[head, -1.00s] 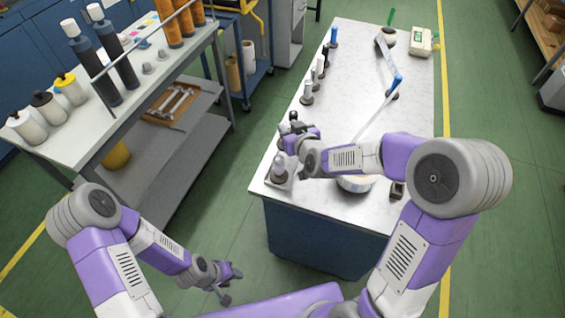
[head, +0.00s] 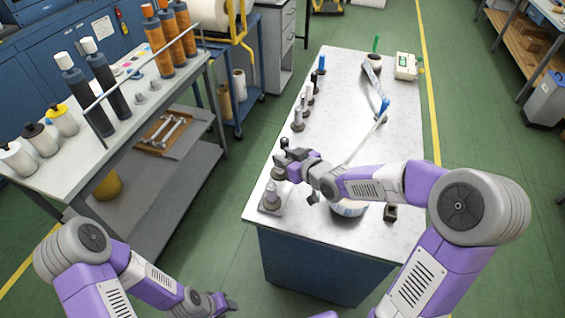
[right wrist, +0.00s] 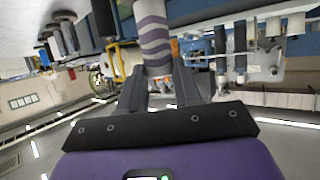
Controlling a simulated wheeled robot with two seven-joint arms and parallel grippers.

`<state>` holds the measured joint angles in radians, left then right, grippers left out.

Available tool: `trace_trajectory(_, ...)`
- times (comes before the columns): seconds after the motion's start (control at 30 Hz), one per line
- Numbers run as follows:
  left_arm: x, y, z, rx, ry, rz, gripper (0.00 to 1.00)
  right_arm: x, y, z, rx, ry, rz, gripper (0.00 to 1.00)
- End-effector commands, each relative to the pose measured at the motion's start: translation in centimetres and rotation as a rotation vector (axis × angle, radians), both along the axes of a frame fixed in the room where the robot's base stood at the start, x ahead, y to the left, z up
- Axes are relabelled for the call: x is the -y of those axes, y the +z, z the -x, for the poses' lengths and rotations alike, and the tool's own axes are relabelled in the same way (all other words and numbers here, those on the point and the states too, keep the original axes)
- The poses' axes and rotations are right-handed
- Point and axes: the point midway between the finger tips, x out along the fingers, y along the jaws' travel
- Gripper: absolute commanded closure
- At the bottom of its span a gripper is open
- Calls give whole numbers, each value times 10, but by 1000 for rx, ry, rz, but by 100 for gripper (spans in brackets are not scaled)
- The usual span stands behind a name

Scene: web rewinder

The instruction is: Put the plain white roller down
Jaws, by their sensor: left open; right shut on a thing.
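My right gripper (head: 290,165) is over the near left part of the white-topped bench, just behind a small stand with a grey cone (head: 270,196). In the right wrist view, its fingers (right wrist: 160,82) are shut on a pale roller with wavy grey-purple bands (right wrist: 153,35). This roller does not look plain white there, and its far end is cut off. In the head view the held part is mostly hidden by the gripper, so I cannot tell whether it touches the bench. My left gripper (head: 222,302) is open and empty, low at the picture's bottom edge, away from the bench.
Several small rollers stand in a row along the bench's left edge, one with a blue top (head: 322,65). A round pale container (head: 349,207) and a small dark block (head: 390,213) are near the front. The bench's middle (head: 345,110) is mostly clear. A grey trolley with bottles is left.

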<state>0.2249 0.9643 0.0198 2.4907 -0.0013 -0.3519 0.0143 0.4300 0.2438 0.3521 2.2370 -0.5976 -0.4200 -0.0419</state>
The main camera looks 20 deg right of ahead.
Motion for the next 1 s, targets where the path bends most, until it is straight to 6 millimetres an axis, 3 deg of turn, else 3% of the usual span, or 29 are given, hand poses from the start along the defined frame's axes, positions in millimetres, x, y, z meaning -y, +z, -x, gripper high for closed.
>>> trace_trajectory(0.37, 0, -13, 0, 0, 0, 0, 57, -2, -25, -2, 18, 2, -1, 100)
trace_trajectory(0.6, 0, -25, 0, 0, 0, 0, 57, -1, -53, -2, 16, 1, -2, 100)
trace_trajectory(1.0, 0, -27, 0, 0, 0, 0, 57, -1, -57, -2, 19, 0, -1, 100)
